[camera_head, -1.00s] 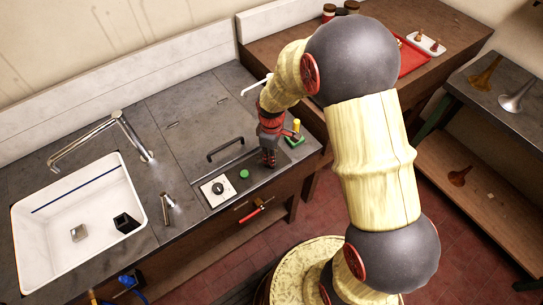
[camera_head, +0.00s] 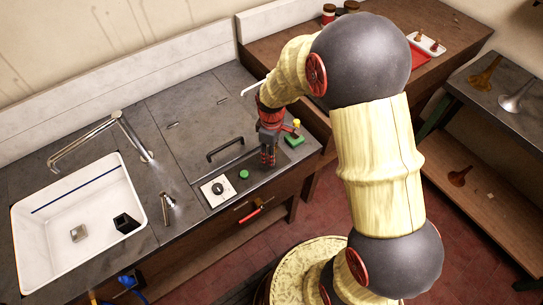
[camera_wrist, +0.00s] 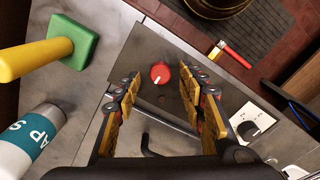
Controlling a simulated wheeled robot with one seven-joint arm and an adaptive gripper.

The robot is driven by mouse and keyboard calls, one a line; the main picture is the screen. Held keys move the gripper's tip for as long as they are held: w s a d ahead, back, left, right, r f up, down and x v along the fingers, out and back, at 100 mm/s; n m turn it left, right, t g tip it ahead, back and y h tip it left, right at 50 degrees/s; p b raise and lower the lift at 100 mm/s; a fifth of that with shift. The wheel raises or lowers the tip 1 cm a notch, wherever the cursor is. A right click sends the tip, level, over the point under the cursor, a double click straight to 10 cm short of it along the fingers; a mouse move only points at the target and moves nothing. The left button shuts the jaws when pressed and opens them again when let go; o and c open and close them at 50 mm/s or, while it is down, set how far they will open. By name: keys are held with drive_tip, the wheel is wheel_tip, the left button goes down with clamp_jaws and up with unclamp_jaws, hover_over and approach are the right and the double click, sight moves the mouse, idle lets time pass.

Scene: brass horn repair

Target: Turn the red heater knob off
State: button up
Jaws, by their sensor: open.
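The red heater knob (camera_wrist: 160,72) is round with a white mark and sits on a dark grey panel in the wrist view. My gripper (camera_wrist: 162,82) is open, its two yellow-padded fingers on either side of the knob in that view, with visible gaps. I cannot tell how far the fingertips are above it. In the head view my gripper (camera_head: 268,157) points down over the right part of the counter panel and hides the red knob. Nothing is held.
A green button (camera_head: 244,174) and a black knob on a white plate (camera_head: 217,190) lie left of my gripper. A black bar handle (camera_head: 226,149) is behind. A green block with a yellow handle (camera_wrist: 70,40) and a soap bottle (camera_wrist: 30,140) stand close by. The sink (camera_head: 75,215) is farther left.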

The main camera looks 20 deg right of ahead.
wheel_tip(320, 180, up, 10)
idle(0.3)
idle(0.5)
drive_tip(key=s+r+m+t+b, duration=0.2)
drive_tip(key=s+r+m, duration=0.3)
drive_tip(key=s, duration=0.5)
drive_tip(key=s+r+m+t+b, duration=0.1)
drive_tip(key=s+r+m+t, duration=0.2)
drive_tip(key=s+r, duration=0.7)
drive_tip(key=shift+s+r+m+t+b, duration=0.2)
drive_tip(key=shift+s+m+t+b, duration=0.15)
drive_tip(key=shift+m, duration=0.65)
